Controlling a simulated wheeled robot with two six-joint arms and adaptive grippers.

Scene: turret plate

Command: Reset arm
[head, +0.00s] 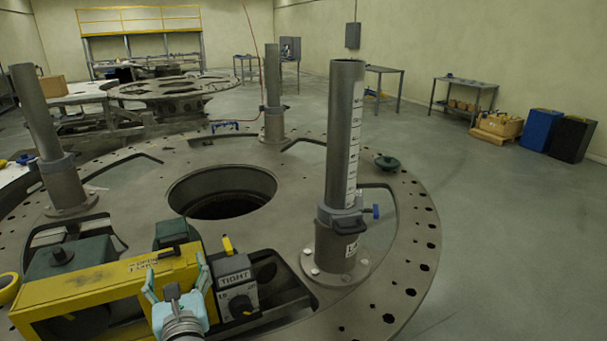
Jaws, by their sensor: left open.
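My left gripper (178,292) shows at the bottom of the head view, with light-blue fingers spread open and nothing between them. It is over the front part of the round turret plate (270,235), in front of a yellow frame (110,285) with dark lettering. A grey box marked TIGHT (236,285), with a dark knob and a yellow lever (228,245), is just right of the gripper. Whether the fingers touch the frame or box, I cannot tell. My right gripper is not in view.
Grey posts stand on the plate at right (343,140), left (45,130) and back (273,90). A large round hole (222,192) opens mid-plate. Behind are another round plate (175,87) and a work table (465,83). A blue bin (541,130) stands far right. The right floor is clear.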

